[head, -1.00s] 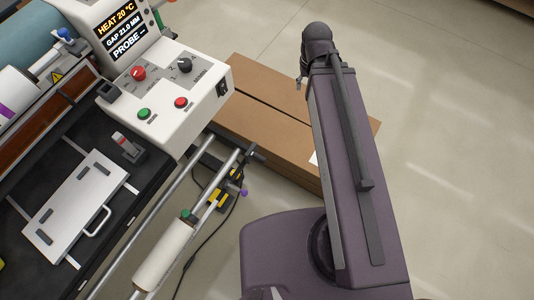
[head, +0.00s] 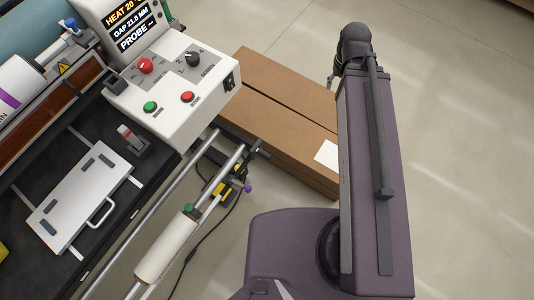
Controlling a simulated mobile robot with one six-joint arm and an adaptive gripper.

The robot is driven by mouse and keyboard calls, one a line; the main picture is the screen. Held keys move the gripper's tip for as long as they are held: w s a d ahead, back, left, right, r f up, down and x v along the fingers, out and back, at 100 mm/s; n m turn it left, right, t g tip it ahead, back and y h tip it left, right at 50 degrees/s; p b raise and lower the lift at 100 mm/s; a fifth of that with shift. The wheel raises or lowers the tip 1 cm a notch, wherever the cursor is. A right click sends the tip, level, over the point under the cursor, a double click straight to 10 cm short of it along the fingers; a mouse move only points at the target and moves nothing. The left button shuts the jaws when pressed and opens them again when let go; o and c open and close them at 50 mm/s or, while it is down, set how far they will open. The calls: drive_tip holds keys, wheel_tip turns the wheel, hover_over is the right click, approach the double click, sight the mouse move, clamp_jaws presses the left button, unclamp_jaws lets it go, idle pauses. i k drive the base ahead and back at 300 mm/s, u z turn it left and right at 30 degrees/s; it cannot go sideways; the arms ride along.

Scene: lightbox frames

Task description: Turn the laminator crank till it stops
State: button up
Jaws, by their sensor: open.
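The laminator fills the left of the head view, with a white control box (head: 172,112) at its upper right corner. Its dark screen (head: 130,22) reads HEAT 20, GAP 21.0 MM and PROBE with a dash. No crank can be made out for certain. A blue knob (head: 70,24) stands by the rollers at the upper left, and a small purple knob (head: 248,188) sits at the end of the rails. My arm stretches up the right side over the floor, apart from the laminator. My gripper cannot be made out beyond the arm's far end.
A white plate with a handle (head: 80,205) lies on the black bed. A pale roll (head: 166,250) sits on the rails (head: 120,240) at the front. Long brown cartons (head: 270,85) lie on the floor between control box and arm. A black cable (head: 205,245) trails there. Floor at right is clear.

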sight(263, 154)
drive_tip(key=z, duration=0.1)
drive_tip(key=k, duration=1.9)
drive_tip(key=u, duration=0.8)
drive_tip(key=i, duration=1)
drive_tip(key=u, duration=0.05)
